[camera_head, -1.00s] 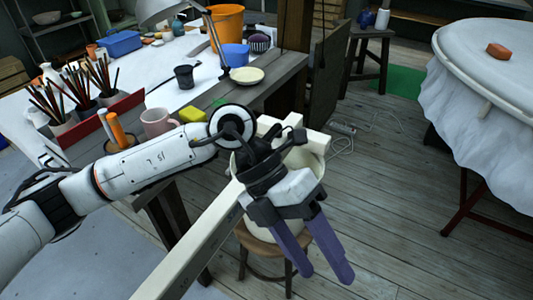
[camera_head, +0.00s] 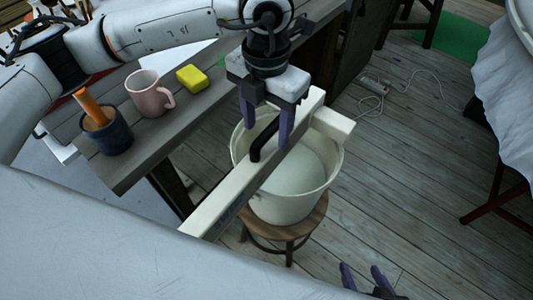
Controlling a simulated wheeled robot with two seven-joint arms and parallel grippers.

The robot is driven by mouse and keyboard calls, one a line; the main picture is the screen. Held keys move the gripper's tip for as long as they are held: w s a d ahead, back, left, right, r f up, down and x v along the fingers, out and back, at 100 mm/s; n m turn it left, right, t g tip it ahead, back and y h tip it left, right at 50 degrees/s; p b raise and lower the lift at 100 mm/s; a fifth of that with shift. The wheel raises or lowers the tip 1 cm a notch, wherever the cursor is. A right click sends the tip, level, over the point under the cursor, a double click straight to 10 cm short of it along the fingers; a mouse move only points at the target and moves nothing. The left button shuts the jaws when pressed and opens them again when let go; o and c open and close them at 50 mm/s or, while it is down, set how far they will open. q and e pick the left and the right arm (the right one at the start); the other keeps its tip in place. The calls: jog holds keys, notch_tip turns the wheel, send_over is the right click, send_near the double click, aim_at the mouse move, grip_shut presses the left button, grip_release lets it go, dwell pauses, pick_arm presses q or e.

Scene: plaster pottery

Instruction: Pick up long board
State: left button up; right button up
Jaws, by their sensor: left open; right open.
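The long board (camera_head: 228,193) is a pale beam lying across the white bucket (camera_head: 290,207), running from lower left to upper right. A black handle (camera_head: 263,140) stands up from its top, and a short cross piece (camera_head: 334,123) juts out near its far end. My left gripper (camera_head: 267,142) points down over the board with its purple fingers apart, one on each side near the handle. I cannot tell whether the fingers touch it. My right gripper (camera_head: 365,277) shows only its purple fingertips, apart and empty, at the bottom edge. The board's near end is hidden behind my white arm.
The bucket stands on a round wooden stool (camera_head: 290,232). The wooden table (camera_head: 140,166) at left holds a pink mug (camera_head: 147,96), a yellow sponge (camera_head: 192,77) and a dark blue pot (camera_head: 107,133). A cloth-draped table (camera_head: 500,105) stands at right.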

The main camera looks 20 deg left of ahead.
aim_at(266, 146)
pick_arm(q)
notch_tip(266, 146, down, 7)
jog(key=shift+s+a+r+p, duration=0.1)
jog(key=shift+p, duration=0.45)
jog(key=c, duration=1.3)
jog(key=shift+r, duration=0.2)
grip_shut()
jog(key=shift+r, duration=0.1)
